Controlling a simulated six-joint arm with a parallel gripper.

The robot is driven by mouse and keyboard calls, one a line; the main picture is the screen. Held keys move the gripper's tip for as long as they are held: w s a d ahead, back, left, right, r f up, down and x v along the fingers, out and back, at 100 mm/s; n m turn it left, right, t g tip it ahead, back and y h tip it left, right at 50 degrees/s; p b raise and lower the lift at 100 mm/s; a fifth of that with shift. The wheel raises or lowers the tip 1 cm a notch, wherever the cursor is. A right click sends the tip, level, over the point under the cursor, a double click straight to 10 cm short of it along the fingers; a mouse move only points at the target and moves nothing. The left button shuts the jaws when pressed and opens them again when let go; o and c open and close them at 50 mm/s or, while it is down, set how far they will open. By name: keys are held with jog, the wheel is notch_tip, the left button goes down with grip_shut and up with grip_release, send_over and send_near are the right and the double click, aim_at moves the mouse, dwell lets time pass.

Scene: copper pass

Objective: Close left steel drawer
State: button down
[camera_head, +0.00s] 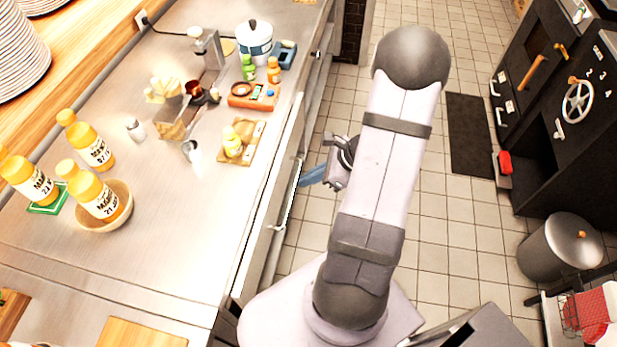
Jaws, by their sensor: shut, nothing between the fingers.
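The steel counter has drawer fronts along its right side, seen steeply from above. One steel drawer front (289,207) shows as a narrow bright strip beside the counter edge, near the middle of the view. It seems to stand slightly out, but how far is hard to tell. My gripper (309,177) is at the right of this front, with its bluish fingers shut and pointing left towards it. The fingertips are close to the front; whether they touch it cannot be told. The drawer's inside is not visible.
On the steel counter (150,235) stand yellow bottles (94,152), a wooden bowl (104,214), a white pot (254,38) and small condiments. A black stove (560,110) and a grey bin (560,247) stand at the right. The tiled floor (450,230) between is mostly clear.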

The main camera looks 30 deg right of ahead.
aim_at(283, 180)
jog(key=shift+w, duration=0.1)
jog(key=w+a, duration=0.3)
jog(key=shift+w+a+b, duration=0.1)
jog(key=shift+a+b, duration=0.15)
jog(key=shift+b, duration=0.15)
jog(key=shift+d+r, duration=0.1)
jog(key=s+d+p, duration=0.1)
jog(key=s+d+r, duration=0.1)
jog(key=shift+s+d+p, duration=0.35)
jog(key=shift+s+d, duration=0.05)
jog(key=v, duration=0.9)
jog(key=shift+s+d+r, duration=0.2)
jog(key=shift+r, duration=0.1)
jog(key=shift+n, duration=0.3)
